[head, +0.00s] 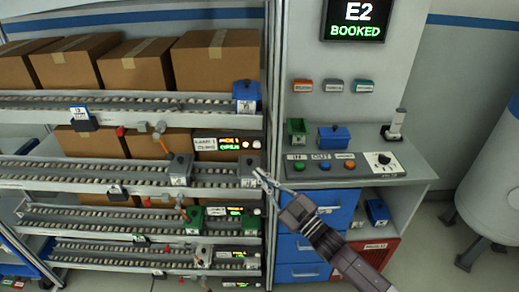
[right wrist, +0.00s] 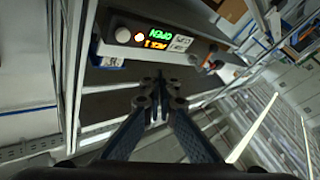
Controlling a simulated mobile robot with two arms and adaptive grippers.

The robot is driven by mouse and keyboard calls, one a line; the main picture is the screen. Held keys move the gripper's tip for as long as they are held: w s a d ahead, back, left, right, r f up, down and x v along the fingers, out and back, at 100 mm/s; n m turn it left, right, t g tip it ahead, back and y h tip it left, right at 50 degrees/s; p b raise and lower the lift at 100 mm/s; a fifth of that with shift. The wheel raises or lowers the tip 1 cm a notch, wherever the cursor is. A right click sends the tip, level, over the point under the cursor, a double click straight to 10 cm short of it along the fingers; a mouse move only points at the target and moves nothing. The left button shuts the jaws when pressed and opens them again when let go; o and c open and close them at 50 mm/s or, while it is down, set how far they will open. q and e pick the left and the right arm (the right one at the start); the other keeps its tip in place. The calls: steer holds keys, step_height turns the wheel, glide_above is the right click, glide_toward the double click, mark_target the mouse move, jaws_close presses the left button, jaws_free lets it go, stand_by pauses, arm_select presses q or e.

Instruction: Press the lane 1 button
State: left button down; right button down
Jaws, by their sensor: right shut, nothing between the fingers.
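The lane panel with the label that seems to read lane 1 (head: 218,144) is on the rack's right end, under the top roller shelf. It has a lit green and orange display. My right gripper (head: 262,178) is shut and empty, below and slightly right of the panel in the head view. In the right wrist view its fingertips (right wrist: 160,92) are apart from the button.
A grey bin (head: 250,170) sits at the shelf end near my right gripper. More lit panels (head: 236,211) are lower on the rack. A control desk (head: 340,167) with coloured buttons stands right. Brown boxes (head: 215,60) line the top shelf.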

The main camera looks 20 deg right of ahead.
mark_target(257, 144)
steer(key=shift+s+a+r+y, duration=0.1)
steer(key=shift+r+y, duration=0.05)
steer(key=shift+r, duration=0.3)
steer(key=shift+s+a+r+y, duration=0.1)
steer(key=shift+r+y, duration=0.05)
steer(key=shift+r, duration=0.25)
steer(key=shift+w, duration=0.15)
steer(key=w+d+b, duration=0.2)
steer(key=w+b, duration=0.3)
steer(key=w, duration=0.3)
steer(key=shift+d, duration=0.25)
steer(key=shift+w, duration=0.1)
steer(key=shift+w, duration=0.1)
stand_by(0.7)
steer(key=shift+w+d+b, duration=0.1)
steer(key=shift+w+b, duration=0.2)
steer(key=shift+b, duration=0.15)
